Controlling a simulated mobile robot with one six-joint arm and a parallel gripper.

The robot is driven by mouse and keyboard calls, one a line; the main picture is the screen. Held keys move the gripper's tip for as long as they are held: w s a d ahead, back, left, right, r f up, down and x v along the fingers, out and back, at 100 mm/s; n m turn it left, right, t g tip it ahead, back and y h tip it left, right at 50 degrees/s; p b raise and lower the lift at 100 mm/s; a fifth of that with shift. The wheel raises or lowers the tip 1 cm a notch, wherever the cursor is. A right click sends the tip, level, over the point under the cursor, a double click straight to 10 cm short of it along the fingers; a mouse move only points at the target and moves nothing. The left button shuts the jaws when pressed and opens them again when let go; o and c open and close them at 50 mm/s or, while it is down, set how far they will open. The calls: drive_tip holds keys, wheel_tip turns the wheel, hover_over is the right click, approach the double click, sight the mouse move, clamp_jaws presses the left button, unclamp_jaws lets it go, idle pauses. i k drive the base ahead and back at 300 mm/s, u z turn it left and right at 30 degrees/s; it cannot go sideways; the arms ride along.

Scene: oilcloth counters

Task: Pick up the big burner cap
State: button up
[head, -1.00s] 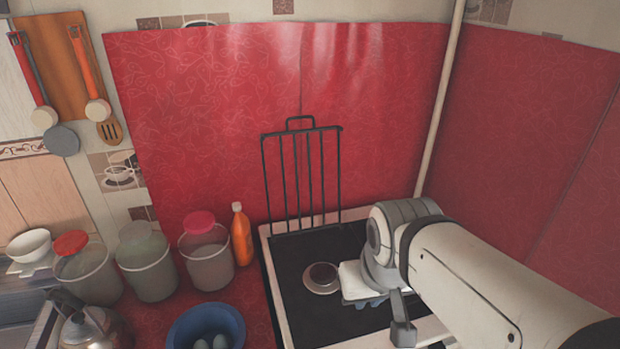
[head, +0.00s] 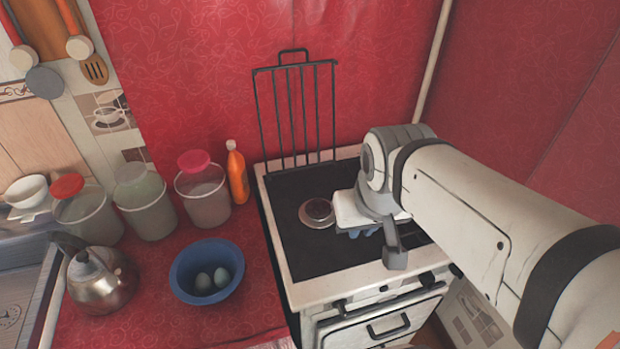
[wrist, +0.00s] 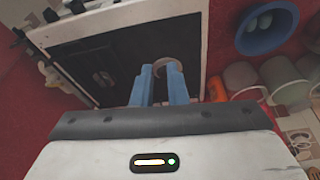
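A dark round burner cap (head: 319,208) sits in a pale burner ring on the black top of the white stove (head: 302,255). I cannot tell if it is the big one; other burners may be hidden behind my arm. My gripper (wrist: 160,69) has two blue fingers, set apart with nothing visibly held. In the wrist view a pale burner ring (wrist: 167,62) shows beyond and between the fingertips; the cap is hard to make out there. In the head view my arm hides most of the fingers, just right of the burner.
A raised black grate (head: 295,112) stands at the stove's back. Left of the stove are an orange bottle (head: 237,175), a blue bowl (head: 182,283) with eggs, several lidded jars and a kettle (head: 103,279). The stovetop left of the burner is clear.

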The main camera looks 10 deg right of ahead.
sight(316, 208)
drive_tip(key=z, duration=0.1)
drive_tip(key=k, duration=0.55)
drive_tip(key=u, duration=2.1)
drive_tip(key=k, duration=0.9)
drive_tip(key=z, duration=1.75)
drive_tip(key=i, duration=1)
